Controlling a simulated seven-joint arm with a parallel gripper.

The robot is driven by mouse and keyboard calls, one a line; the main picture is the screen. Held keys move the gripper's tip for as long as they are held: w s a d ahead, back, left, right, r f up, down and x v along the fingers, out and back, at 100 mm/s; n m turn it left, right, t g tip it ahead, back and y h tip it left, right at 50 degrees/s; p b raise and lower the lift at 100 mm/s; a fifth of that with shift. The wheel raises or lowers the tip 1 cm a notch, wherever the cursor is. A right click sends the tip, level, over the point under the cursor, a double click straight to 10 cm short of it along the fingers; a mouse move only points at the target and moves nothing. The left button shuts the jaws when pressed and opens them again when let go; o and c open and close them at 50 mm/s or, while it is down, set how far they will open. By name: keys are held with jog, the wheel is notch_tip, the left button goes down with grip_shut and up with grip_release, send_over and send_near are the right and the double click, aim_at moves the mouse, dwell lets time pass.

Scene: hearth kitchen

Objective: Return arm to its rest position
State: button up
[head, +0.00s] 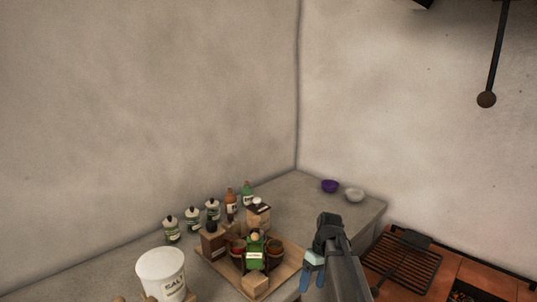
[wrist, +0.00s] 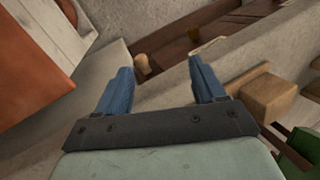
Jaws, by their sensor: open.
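My gripper (head: 313,270) shows at the lower middle of the head view, at the front edge of the counter, to the right of a wooden tray. In the wrist view my gripper (wrist: 158,75) has its two blue fingers apart, with nothing held between them. The rest of my arm runs down out of the head view's bottom edge.
The tray (head: 219,268) holds jars, boxes and a green container (head: 254,252). A white salt tub (head: 163,275) stands at the left. Purple (head: 330,186) and white (head: 355,195) bowls sit at the back corner. A grill grate (head: 402,263) lies at the right.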

jog(key=s+d+f+m+g+h, duration=0.1)
jog(key=s+f, duration=0.5)
jog(key=f, duration=0.3)
jog(key=s+f+m+g, duration=0.1)
jog(key=s+f+m, duration=0.1)
jog(key=s+f, duration=0.65)
jog(key=s+d+f+m+g+h, duration=0.1)
jog(key=s+f, duration=0.3)
jog(key=f, duration=0.6)
jog(key=s+f+m, duration=0.1)
jog(key=s+f, duration=0.6)
jog(key=s, duration=0.5)
jog(key=s+f+m, duration=0.1)
jog(key=s+f, duration=0.6)
jog(key=s, duration=0.5)
jog(key=shift+d+m+g+h, duration=0.3)
jog(key=shift+d+g, duration=0.1)
jog(key=shift+d, duration=0.05)
jog(key=shift+o, duration=0.4)
